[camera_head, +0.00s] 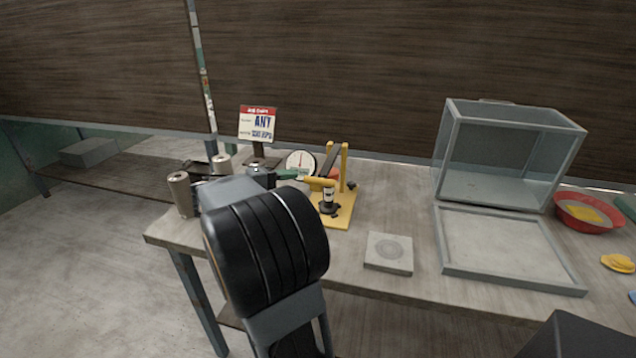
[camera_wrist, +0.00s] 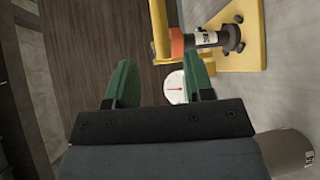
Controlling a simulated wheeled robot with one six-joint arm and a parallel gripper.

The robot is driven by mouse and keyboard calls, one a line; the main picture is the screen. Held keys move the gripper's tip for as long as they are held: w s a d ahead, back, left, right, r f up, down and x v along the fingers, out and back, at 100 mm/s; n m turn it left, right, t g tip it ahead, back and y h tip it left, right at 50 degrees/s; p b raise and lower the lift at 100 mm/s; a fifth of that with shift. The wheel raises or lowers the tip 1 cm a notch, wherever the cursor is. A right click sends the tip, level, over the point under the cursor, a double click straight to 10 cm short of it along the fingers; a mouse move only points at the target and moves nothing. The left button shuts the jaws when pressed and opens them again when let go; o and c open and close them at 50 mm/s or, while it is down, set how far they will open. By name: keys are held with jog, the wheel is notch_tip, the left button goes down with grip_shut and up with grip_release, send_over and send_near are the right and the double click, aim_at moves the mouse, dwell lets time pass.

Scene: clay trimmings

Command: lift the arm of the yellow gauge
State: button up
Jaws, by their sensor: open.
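The yellow gauge (camera_head: 343,212) stands on the worktable, with a flat yellow base, upright posts and a yellow arm (camera_head: 320,183) reaching left. A dark cylinder with a white label (camera_head: 329,196) stands on the base under the arm. In the wrist view the yellow arm (camera_wrist: 159,30), an orange-red collar (camera_wrist: 177,42) and the labelled cylinder (camera_wrist: 205,38) show beyond the fingers. My gripper (camera_wrist: 158,78) has green fingers spread apart with nothing held between them. In the head view its green fingertip (camera_head: 288,174) is just left of the arm; contact cannot be told.
Spools (camera_head: 179,193) and a sign (camera_head: 257,123) are at left. A square slab (camera_head: 388,252), a grey tray (camera_head: 443,240), a glass case (camera_head: 439,165) and a red bowl (camera_head: 575,221) lie right. Tabletop is clear around the slab.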

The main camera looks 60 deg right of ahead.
aim_at(313, 182)
jog(key=x, duration=0.8)
jog(key=shift+d, duration=0.1)
jog(key=shift+c, duration=0.5)
grip_shut()
